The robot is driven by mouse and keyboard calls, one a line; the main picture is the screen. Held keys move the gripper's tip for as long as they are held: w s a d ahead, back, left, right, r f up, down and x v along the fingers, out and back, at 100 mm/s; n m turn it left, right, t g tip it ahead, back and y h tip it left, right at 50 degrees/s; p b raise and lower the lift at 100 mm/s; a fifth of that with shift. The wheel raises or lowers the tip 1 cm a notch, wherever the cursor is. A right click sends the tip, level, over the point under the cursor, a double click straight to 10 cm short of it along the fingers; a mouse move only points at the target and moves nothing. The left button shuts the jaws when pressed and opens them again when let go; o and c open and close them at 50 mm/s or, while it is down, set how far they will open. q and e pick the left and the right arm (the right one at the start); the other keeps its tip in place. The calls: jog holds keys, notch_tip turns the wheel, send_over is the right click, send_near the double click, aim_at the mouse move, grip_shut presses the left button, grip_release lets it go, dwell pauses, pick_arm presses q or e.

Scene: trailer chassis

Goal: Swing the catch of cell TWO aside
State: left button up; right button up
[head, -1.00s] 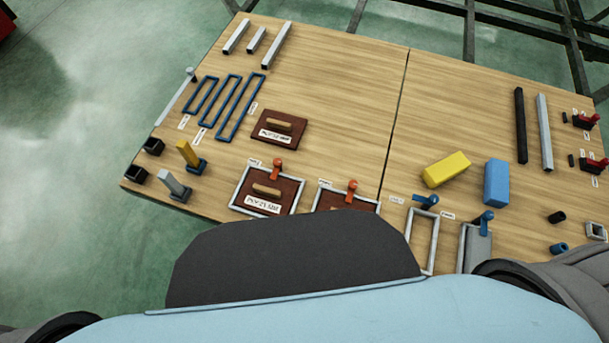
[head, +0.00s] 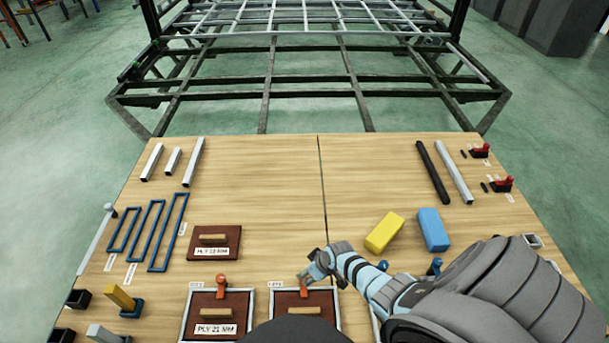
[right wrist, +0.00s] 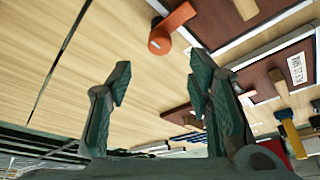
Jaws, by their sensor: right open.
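Two grey-framed cells sit at the table's front edge, each with an orange catch at its top and a brown panel inside. The left cell (head: 184,318) has its catch (head: 222,283) upright. The right cell (head: 338,310) has its catch (head: 304,290); its small label is too blurred to read surely. My right gripper (head: 311,268) is open and empty, just beyond the right cell's catch. In the right wrist view an orange catch (right wrist: 170,31) lies just past the fingertips (right wrist: 158,66), apparently not between them. My left gripper is out of view.
A loose brown panel (head: 214,245) with a wooden handle lies left of the gripper. A yellow block (head: 384,232) and a blue block (head: 433,230) stand to the right, near my right arm. Blue catches (head: 435,266) lie close to that arm. The table's middle is clear.

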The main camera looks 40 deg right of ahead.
jog(key=b+x, duration=0.5)
jog(key=x, duration=0.3)
jog(key=shift+f, duration=0.1)
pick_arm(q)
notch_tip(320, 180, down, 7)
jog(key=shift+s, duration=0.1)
pick_arm(e)
grip_shut()
